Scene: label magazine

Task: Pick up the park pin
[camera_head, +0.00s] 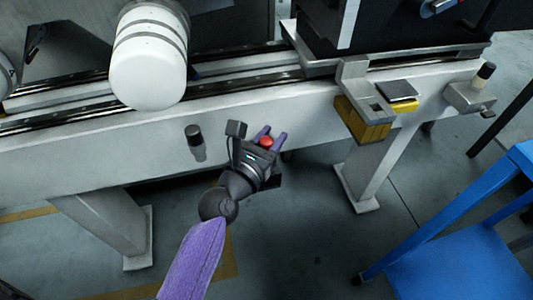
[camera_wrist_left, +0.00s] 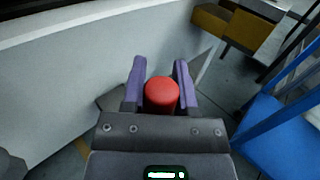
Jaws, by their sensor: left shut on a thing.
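The park pin appears to be the red round-topped knob (camera_head: 266,142) between the fingers of my left gripper (camera_head: 273,133), in front of the pale machine beam. In the left wrist view the red knob (camera_wrist_left: 161,95) sits between the two purple fingers (camera_wrist_left: 160,68), which are shut on it. Its lower part is hidden by the gripper, and I cannot tell whether it still sits in anything. My right gripper is not in view.
The long pale beam (camera_head: 80,165) carries dark rails. A black knob (camera_head: 194,135) stands on its front at left, and another black-topped knob (camera_head: 486,71) at right. A yellow block (camera_head: 362,122) juts out. A blue stand (camera_head: 455,260) is at lower right.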

